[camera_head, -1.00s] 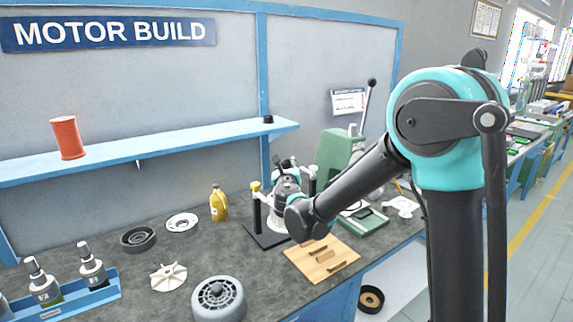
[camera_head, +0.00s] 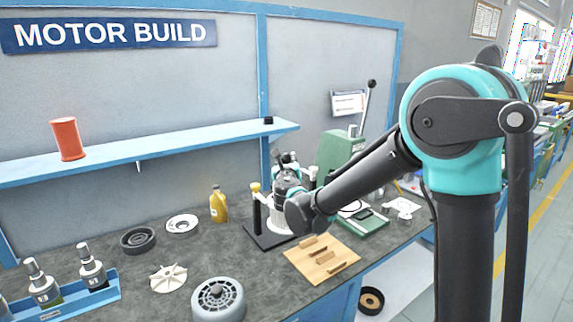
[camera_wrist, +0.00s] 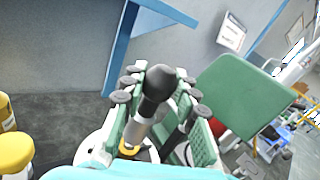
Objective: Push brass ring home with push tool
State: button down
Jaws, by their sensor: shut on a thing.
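My gripper (camera_wrist: 160,105) is shut on the push tool (camera_wrist: 157,90), which has a black rounded knob and a pale metal shaft. In the wrist view the tool slants down and left between my green fingers. A small brass-yellow patch (camera_wrist: 129,150), probably the brass ring, shows near the lower end of the shaft, over a white round part. I cannot tell whether tool and ring touch or how deep the ring sits. In the head view my gripper (camera_head: 285,172) is over a pale ribbed cylinder (camera_head: 281,218) on a black stand (camera_head: 262,238). My wrist hides much of it there.
A green press (camera_head: 340,152) with a lever stands close behind my gripper on the right. A wooden board (camera_head: 322,262) with slotted blocks lies in front. A yellow bottle (camera_head: 218,206) and a grey motor housing (camera_head: 218,298) stand left. A blue post rises behind.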

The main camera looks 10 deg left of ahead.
jog(key=shift+r, duration=2.35)
